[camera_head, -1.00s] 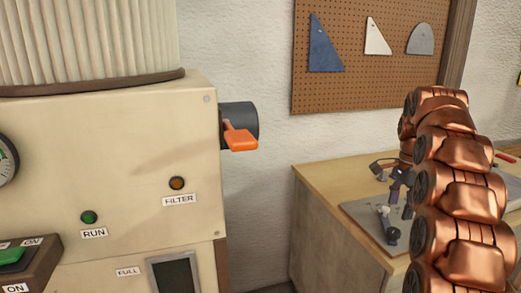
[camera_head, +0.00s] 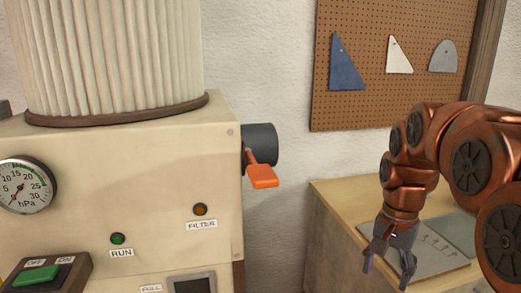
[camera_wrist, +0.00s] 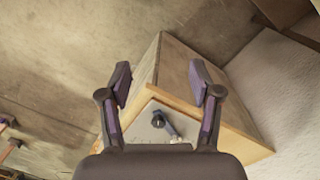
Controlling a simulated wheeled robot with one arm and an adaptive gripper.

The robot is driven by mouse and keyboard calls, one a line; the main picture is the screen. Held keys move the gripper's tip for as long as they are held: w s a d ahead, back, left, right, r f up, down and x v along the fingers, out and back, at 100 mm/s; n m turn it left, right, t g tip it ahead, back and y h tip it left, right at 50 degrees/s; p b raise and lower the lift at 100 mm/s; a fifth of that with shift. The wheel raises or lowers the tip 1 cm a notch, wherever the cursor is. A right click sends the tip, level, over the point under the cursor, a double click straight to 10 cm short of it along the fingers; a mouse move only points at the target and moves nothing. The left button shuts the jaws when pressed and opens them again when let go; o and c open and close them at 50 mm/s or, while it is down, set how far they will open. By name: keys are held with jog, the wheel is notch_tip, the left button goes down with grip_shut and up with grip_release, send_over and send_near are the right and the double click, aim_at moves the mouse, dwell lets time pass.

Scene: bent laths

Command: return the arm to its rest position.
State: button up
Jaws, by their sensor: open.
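My copper-coloured arm (camera_head: 465,145) is bent at the right of the head view, its forearm pointing down. My gripper (camera_head: 387,277) hangs in front of the wooden bench, fingers apart and nothing between them. In the wrist view my gripper (camera_wrist: 160,82) also shows its two dark, purple-sided fingers spread wide. The bench (camera_wrist: 172,72) lies beyond the fingers, with its corner between them.
A grey plate (camera_head: 455,265) lies on the bench (camera_head: 335,192); a small dark fitting (camera_wrist: 158,119) shows on it in the wrist view. A cream machine (camera_head: 165,160) with an orange lever (camera_head: 263,177) stands left. A pegboard (camera_head: 415,105) hangs behind.

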jog(key=s+a+f+n+p, duration=0.2)
jog(key=s+a+n, duration=0.1)
jog(key=s, duration=0.8)
jog(key=s+a+f+n+p, duration=0.2)
jog(key=s+a+n, duration=0.2)
jog(key=s, duration=0.7)
jog(key=shift+s+f+n+g+p, duration=0.2)
jog(key=shift+f+n+g+p, duration=0.15)
jog(key=shift+n, duration=0.35)
